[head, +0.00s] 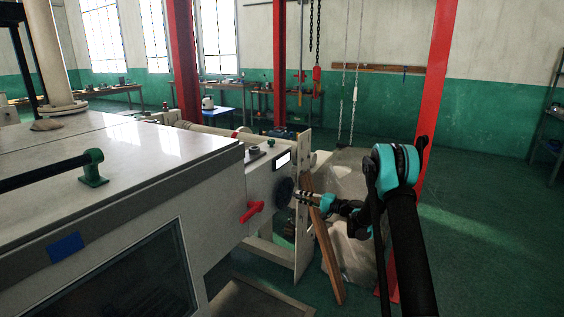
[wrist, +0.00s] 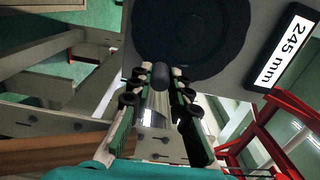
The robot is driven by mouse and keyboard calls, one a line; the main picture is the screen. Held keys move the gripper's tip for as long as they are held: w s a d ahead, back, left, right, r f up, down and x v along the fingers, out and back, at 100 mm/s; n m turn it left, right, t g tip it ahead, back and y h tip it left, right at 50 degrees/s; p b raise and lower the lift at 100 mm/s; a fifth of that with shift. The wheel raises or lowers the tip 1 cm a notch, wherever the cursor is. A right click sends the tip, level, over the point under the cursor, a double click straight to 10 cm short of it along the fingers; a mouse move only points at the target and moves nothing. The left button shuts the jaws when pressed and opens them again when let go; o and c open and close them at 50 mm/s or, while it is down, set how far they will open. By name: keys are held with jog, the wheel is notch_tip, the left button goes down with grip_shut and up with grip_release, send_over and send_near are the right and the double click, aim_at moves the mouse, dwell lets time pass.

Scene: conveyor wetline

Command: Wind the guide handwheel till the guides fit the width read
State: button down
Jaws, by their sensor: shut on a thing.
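The handwheel (head: 283,191) is a dark disc on the end face of the pale machine; it fills the top of the wrist view (wrist: 195,30). My gripper (head: 296,195) is at the wheel's face. In the wrist view my gripper (wrist: 160,85) has its two fingers closed around the wheel's handle (wrist: 155,107), a shiny cylinder with a dark end near the rim. I cannot make out the guides.
A red lever (head: 251,210) sticks out of the machine just left of the wheel. A wooden plank (head: 325,245) leans below my gripper, beside a wrapped bundle (head: 348,250). A red column (head: 424,110) stands to the right. The green floor (head: 490,235) at the far right is clear.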

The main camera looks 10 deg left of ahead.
jog(key=c, duration=1.4)
grip_release()
jog(key=v, duration=0.7)
jog(key=shift+r, duration=0.1)
jog(key=s+d+r+n+h, duration=0.1)
jog(key=s+d+r+h, duration=0.15)
jog(key=s, duration=0.35)
jog(key=s+d+r+g+h, duration=0.1)
jog(key=s+h, duration=0.2)
jog(key=s, duration=0.3)
jog(key=s+d+r+n+h, duration=0.1)
jog(key=s+d+h, duration=0.1)
jog(key=s, duration=0.4)
jog(key=s+d+f+h, duration=0.1)
jog(key=s+d+h, duration=0.2)
jog(key=s, duration=0.6)
jog(key=s+d+f+n+h, duration=0.1)
jog(key=s+d+f+h, duration=0.1)
jog(key=s+d, duration=0.6)
jog(key=s+d+f+n+g+h, duration=0.1)
jog(key=s+d+h, duration=0.3)
jog(key=s, duration=0.7)
jog(key=shift+s+d+f+h, duration=0.15)
jog(key=shift+d+f+h, duration=0.1)
jog(key=shift+d+f, duration=0.5)
